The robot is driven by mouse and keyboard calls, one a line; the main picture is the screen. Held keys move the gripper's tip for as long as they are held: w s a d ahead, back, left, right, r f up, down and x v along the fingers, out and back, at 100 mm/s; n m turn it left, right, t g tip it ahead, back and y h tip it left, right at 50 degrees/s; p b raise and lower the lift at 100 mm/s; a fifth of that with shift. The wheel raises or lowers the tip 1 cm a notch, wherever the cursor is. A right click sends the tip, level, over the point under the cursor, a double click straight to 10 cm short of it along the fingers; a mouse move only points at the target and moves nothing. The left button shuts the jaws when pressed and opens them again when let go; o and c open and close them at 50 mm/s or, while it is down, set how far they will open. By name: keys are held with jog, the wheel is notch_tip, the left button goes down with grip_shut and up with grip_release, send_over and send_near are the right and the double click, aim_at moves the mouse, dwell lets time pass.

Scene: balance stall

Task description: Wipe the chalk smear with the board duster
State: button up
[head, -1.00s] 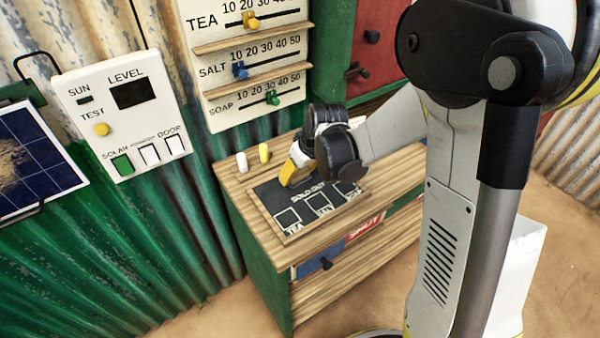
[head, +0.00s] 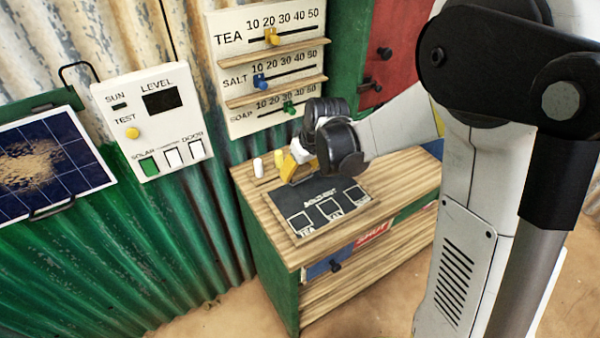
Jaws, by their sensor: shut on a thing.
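The dark chalkboard (head: 345,207) lies on the wooden counter top, with "SOLD OUT" lettering and boxes marked TEA, SALT and SOAP. My gripper (head: 292,175), with yellow fingers, is low over the board's back left part, near its rear edge. It is shut on the board duster, which is mostly hidden by the fingers and wrist. I cannot tell whether the duster touches the board. I cannot make out a chalk smear; the gripper and wrist hide part of the board.
A white piece (head: 258,167) and a yellow piece (head: 279,157) stand upright on the counter (head: 400,180) close to my gripper. A price panel (head: 268,65) with sliders is on the wall behind. A switch box (head: 160,120) and a dusty solar panel (head: 50,165) are left.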

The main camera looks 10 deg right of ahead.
jog(key=shift+r+p, duration=0.65)
jog(key=shift+r, duration=0.6)
